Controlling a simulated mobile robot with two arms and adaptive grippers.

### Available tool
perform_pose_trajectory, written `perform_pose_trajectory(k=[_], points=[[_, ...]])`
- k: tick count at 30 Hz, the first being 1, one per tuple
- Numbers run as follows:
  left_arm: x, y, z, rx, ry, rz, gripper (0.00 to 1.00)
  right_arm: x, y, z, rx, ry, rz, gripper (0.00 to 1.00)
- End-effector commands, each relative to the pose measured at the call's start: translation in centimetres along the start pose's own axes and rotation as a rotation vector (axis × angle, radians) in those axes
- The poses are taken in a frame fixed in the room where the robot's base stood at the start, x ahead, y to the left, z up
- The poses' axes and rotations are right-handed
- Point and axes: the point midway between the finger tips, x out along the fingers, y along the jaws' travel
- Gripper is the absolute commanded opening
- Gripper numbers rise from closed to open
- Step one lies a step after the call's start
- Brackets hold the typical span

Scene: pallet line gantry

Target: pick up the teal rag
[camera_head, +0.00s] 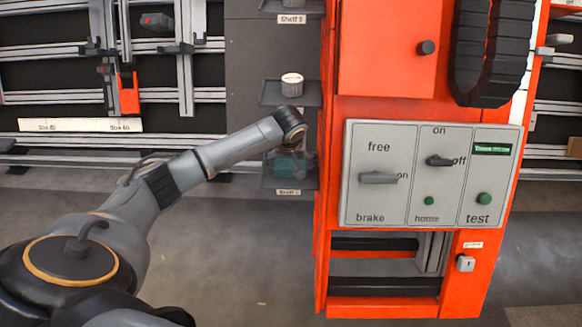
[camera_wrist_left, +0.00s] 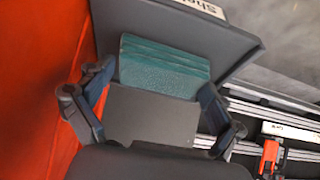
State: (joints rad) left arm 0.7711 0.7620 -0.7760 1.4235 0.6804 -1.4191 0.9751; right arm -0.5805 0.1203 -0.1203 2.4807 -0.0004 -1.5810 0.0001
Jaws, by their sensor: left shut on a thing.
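The teal rag (camera_wrist_left: 165,66) is a folded, layered cloth on the lowest dark shelf tray (camera_wrist_left: 225,45). In the head view the teal rag (camera_head: 286,168) shows only in part, behind my left wrist and gripper. My left gripper (camera_wrist_left: 157,82) is shut on the rag, with one finger at each side of it in the left wrist view. In the head view my left gripper (camera_head: 291,158) reaches in over the lowest shelf. My right gripper is in neither view.
An orange cabinet wall stands close beside the shelf, with a grey control panel (camera_head: 432,175) bearing levers and buttons. A higher shelf (camera_head: 290,100) holds a white round item (camera_head: 292,84) above my wrist. Aluminium rails (camera_head: 60,95) run at the left. The floor in front is clear.

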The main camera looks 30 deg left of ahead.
Motion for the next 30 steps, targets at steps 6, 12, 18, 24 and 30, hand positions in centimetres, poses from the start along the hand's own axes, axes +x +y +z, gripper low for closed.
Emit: perform_pose_trajectory(k=[6,12,18,24,30], points=[[-0.4,-0.2,-0.2,0.0,-0.001,0.0,0.67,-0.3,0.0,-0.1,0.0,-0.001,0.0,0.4],[-2.4,-0.3,-1.0,-0.001,0.001,0.002,0.67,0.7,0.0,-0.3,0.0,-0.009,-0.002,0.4],[-5.3,-0.3,-2.2,-0.001,0.001,0.002,0.67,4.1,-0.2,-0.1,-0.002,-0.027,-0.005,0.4],[-6.5,-2.7,-2.7,-0.003,-0.002,-0.006,0.67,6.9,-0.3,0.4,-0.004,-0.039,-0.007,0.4],[-6.5,-7.7,-2.7,-0.002,-0.003,-0.007,0.67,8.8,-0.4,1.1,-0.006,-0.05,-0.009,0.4]])
